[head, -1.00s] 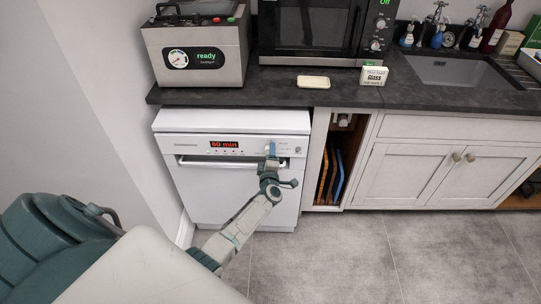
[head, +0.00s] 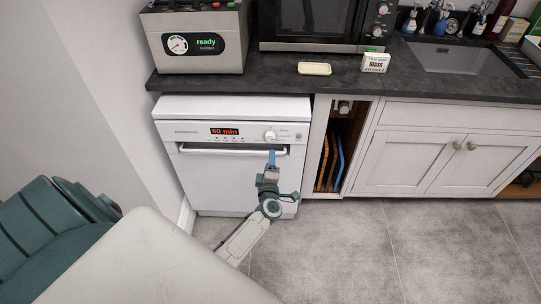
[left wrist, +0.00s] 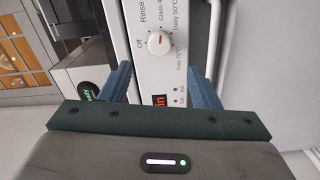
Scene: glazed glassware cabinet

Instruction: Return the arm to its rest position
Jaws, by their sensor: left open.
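My left gripper (head: 271,158) is in front of the white dishwasher (head: 235,185), just below its dial (head: 270,135) in the head view and overlapping the right end of the door handle (head: 225,150). In the left wrist view, the two blue fingers of the left gripper (left wrist: 160,78) are apart with nothing held between them. The dial (left wrist: 161,42) shows beyond the fingers, clear of them, with its red mark visible. The red display (head: 224,131) reads 60 min. I cannot tell the exact gap to the handle. My right gripper is not in view.
The dark worktop (head: 280,84) runs above the dishwasher, with a steel machine (head: 197,38) reading ready, a microwave (head: 320,22), a soap dish (head: 314,68) and a sink (head: 455,57). A narrow board slot (head: 333,155) is to the right. The grey floor (head: 350,245) is clear.

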